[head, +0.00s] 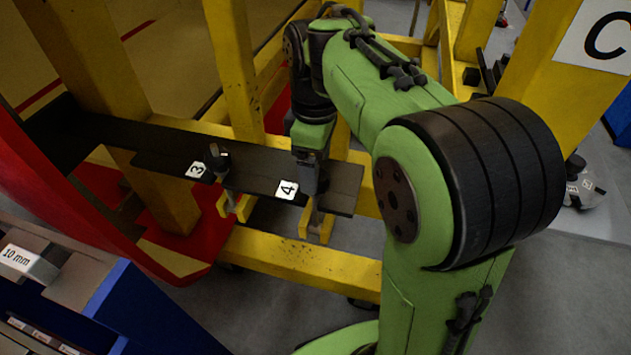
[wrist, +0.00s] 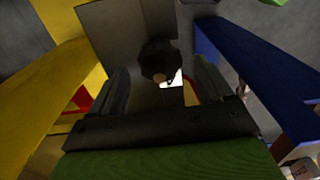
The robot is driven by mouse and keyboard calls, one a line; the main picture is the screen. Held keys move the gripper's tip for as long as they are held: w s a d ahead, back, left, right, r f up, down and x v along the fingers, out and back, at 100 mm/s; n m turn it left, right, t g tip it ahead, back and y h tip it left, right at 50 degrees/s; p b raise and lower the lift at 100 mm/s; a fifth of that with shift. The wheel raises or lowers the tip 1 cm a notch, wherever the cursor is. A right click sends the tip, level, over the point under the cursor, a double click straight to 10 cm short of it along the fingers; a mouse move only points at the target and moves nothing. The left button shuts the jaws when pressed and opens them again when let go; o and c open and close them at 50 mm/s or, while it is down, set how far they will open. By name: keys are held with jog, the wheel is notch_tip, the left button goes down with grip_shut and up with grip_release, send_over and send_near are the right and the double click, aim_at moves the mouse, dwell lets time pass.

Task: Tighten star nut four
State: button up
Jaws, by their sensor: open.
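A black star nut (wrist: 160,60), which I take for star nut four, shows in the wrist view between the two fingers of my gripper (wrist: 161,82). The fingers stand apart on either side of it, and I cannot tell whether either one touches it. In the head view my gripper (head: 310,183) points down onto the dark bar (head: 345,187) beside the white label 4 (head: 287,189). It hides the nut there. A threaded rod (head: 315,216) shows below the bar in a yellow bracket.
Another black star nut (head: 217,158) stands on the bar beside label 3 (head: 197,169). Yellow frame posts (head: 235,65) rise behind the bar. A red curved panel (head: 60,190) and a blue rack (head: 120,295) with a 10 mm label are at left.

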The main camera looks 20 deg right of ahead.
notch_tip(320, 180, down, 3)
jog(key=shift+r+b, duration=0.2)
jog(key=shift+b, duration=0.1)
jog(key=shift+r, duration=0.1)
jog(key=c, duration=1.1)
jog(key=shift+o, duration=0.2)
